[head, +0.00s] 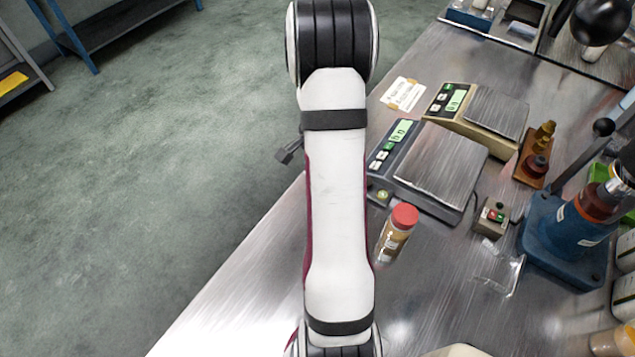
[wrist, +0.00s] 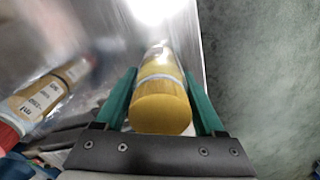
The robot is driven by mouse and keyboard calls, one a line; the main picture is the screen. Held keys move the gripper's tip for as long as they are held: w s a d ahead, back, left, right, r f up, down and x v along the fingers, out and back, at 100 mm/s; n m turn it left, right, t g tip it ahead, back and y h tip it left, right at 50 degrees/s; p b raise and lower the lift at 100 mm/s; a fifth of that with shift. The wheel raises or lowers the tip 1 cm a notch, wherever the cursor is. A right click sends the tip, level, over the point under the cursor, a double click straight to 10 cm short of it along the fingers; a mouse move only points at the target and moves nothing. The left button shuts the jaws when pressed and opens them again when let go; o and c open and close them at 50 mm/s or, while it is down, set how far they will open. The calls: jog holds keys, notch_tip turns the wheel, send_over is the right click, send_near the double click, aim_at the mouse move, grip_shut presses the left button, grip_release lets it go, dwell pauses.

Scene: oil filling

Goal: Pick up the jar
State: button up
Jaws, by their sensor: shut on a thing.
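In the wrist view, my gripper (wrist: 160,75) has its two green fingers on either side of a jar (wrist: 161,108) with a broad yellow round end facing the camera. The fingers are shut on it. A pale band crosses the jar, and its far end is blurred in glare. A second jar (wrist: 42,103), with a red lid and a printed label, is apart from the fingers at the left. This red-lidded jar stands on the table in the head view (head: 393,240), just right of my arm. My gripper and the held jar are not visible in the head view.
The metal table (head: 430,300) holds a blue-grey scale (head: 440,165) and a beige scale (head: 497,112) behind it. A small button box (head: 491,220), a clear item (head: 500,270) and a blue press (head: 565,235) stand to the right. The table's left edge borders open floor.

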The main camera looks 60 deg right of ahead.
jog(key=shift+r, duration=2.2)
jog(key=s+d+r, duration=0.1)
jog(key=s+r, duration=0.6)
jog(key=s, duration=0.5)
jog(key=s+d+r, duration=0.1)
jog(key=s+d, duration=0.4)
jog(key=d, duration=0.3)
jog(key=s+d+r, duration=0.2)
jog(key=s+d, duration=0.3)
jog(key=d, duration=0.2)
jog(key=f, duration=0.8)
jog(key=shift+d, duration=0.4)
